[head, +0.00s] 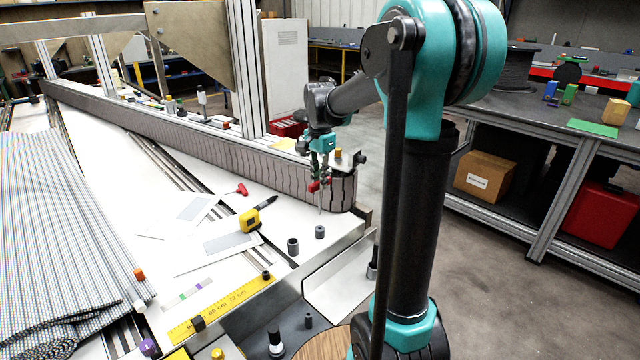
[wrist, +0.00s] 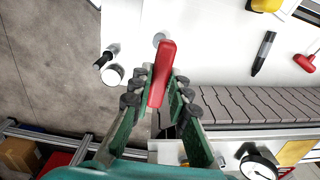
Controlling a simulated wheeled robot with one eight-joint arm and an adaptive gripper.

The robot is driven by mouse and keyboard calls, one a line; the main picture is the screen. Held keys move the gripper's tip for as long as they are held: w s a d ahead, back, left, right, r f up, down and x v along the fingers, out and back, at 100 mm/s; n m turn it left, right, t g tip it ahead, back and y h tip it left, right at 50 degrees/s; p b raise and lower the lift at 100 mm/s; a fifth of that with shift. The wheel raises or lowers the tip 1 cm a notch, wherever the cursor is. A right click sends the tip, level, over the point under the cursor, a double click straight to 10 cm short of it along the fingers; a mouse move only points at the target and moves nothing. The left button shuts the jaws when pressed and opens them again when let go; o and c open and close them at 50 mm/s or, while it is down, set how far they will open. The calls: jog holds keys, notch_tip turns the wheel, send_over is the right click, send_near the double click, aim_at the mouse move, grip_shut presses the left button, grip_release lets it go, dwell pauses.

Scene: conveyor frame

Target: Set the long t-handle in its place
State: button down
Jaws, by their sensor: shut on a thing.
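My gripper (head: 320,178) is shut on the red grip of a T-handle (wrist: 163,72), seen between the fingertips in the wrist view. In the head view its thin shaft (head: 321,203) hangs down roughly upright beside the rounded end of the conveyor. Its tip appears clear of the white surface, though the gap is hard to judge. A second red-gripped tool (head: 238,190) lies on the white surface to the left and also shows in the wrist view (wrist: 305,62). Two short dark cylinders stand nearby, one nearer (head: 293,246) and one farther (head: 320,231). I cannot tell which is its place.
A yellow tape measure (head: 250,220) and a black marker (head: 267,202) lie left of the gripper. The conveyor belt (head: 342,192) runs close behind it. A yellow ruler (head: 220,308) lies in front.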

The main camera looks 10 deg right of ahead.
aim_at(320, 194)
jog(key=shift+f, duration=0.1)
jog(key=shift+f, duration=2.3)
jog(key=shift+f, duration=1.95)
